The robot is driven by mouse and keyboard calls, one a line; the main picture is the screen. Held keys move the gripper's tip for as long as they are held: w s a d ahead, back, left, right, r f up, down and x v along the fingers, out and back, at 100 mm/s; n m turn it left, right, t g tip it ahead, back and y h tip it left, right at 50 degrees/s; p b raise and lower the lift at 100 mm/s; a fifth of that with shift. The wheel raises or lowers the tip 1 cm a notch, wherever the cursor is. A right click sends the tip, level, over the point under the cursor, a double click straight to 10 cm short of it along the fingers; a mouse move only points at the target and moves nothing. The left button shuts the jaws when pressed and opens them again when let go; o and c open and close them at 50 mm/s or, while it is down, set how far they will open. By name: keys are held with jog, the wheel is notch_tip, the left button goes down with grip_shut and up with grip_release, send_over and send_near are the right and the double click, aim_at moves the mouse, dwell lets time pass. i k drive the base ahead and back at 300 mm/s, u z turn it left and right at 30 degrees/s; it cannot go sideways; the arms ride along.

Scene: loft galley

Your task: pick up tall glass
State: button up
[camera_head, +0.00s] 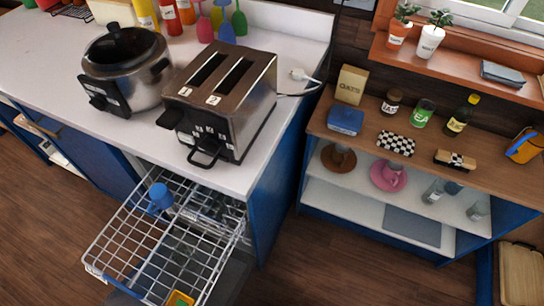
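Two clear glasses stand on the white upper shelf inside the blue open cabinet at the right. One glass (433,192) is left of a small dark blue cup (453,188). The other glass (478,210) is farther right, near the cabinet's side. Both look upright and sit under the wooden top, low in the shelf opening. I cannot tell for sure which one is the tall glass. My gripper is not in view.
The wooden cabinet top (480,178) above the glasses holds bottles, boxes and a brush. An open dishwasher rack (130,255) juts out at the left. Floor before the cabinet is clear.

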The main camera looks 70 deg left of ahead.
aim_at(182, 255)
jog(key=u, duration=0.95)
jog(key=k, duration=1.1)
jog(key=u, duration=0.85)
